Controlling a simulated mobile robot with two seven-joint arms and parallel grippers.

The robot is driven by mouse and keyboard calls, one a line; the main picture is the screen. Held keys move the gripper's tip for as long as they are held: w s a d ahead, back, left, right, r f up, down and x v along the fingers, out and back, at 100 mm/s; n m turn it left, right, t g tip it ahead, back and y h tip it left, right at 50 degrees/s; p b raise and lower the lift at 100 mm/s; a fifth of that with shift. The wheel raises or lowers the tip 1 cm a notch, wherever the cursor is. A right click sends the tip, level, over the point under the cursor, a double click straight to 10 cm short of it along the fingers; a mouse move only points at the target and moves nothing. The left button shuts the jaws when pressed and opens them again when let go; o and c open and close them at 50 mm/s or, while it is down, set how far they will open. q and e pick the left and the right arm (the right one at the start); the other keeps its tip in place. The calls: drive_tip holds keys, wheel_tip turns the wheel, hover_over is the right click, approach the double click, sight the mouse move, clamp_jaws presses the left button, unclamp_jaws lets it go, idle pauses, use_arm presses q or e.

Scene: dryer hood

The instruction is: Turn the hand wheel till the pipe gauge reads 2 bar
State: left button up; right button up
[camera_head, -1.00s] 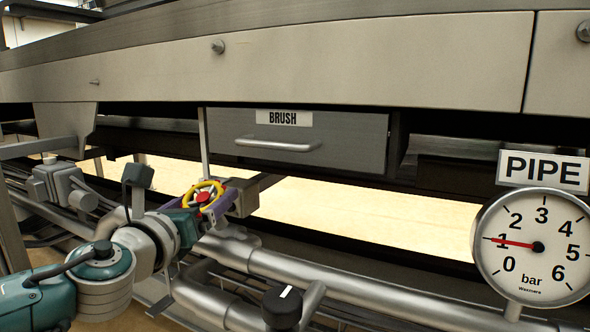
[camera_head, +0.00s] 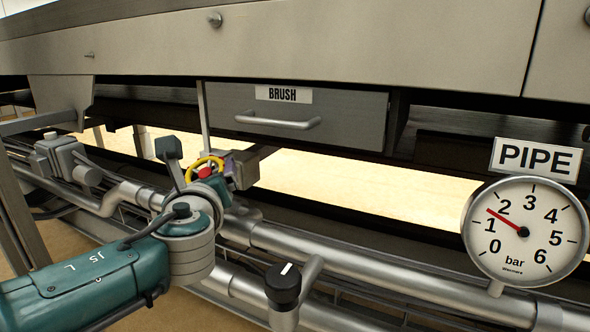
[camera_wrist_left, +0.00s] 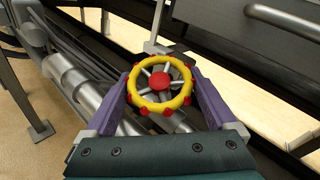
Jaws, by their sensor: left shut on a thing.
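The yellow hand wheel (camera_head: 206,162) with a red hub sits on the pipework, partly hidden behind my left arm. In the left wrist view the wheel (camera_wrist_left: 147,103) shows whole, with red knobs on its rim. My left gripper (camera_wrist_left: 160,92) has one purple finger on each side of the wheel, shut on its rim. In the head view the gripper (camera_head: 213,170) is mostly hidden by the wrist. The pipe gauge (camera_head: 538,254) at the right has its red needle between 1 and 2, near 1.5 bar. My right gripper is not in view.
A black knob (camera_head: 283,284) with a white mark stands on a pipe right of my arm. The PIPE sign (camera_head: 537,160) is above the gauge. A BRUSH drawer (camera_head: 345,130) with a handle hangs above the wheel. Silver pipes (camera_head: 385,282) run below.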

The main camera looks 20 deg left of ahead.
use_arm(q)
drive_tip(key=o, duration=1)
drive_tip(key=shift+o, duration=0.2)
drive_tip(key=p+v, duration=0.4)
drive_tip(key=v, duration=0.6)
drive_tip(key=shift+p, duration=0.35)
drive_tip(key=shift+r, duration=0.1)
